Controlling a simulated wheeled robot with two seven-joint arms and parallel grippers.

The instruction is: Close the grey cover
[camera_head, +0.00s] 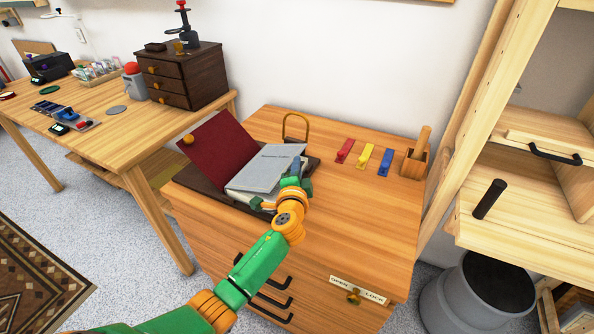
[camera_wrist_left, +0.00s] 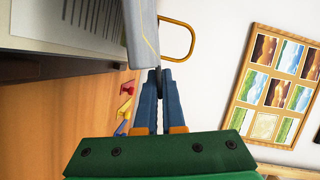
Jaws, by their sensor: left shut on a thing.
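The grey cover (camera_head: 268,168) is raised at a slant over pale pages on a dark base (camera_head: 228,200) on the wooden cabinet top. A dark red cover (camera_head: 218,146) with an orange knob stands tilted up at its left. My left gripper (camera_head: 294,178) is at the right side of the grey cover. In the left wrist view my left gripper (camera_wrist_left: 160,76) has its fingertips together on the lower end of the grey cover (camera_wrist_left: 142,38), with a printed page (camera_wrist_left: 85,20) beside it. My right gripper is in neither view.
A brass loop (camera_head: 296,127) stands behind the covers. Red (camera_head: 345,150), yellow (camera_head: 364,156) and blue (camera_head: 385,161) pieces and a wooden holder (camera_head: 414,162) lie to the right. The cabinet top's front right is clear.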

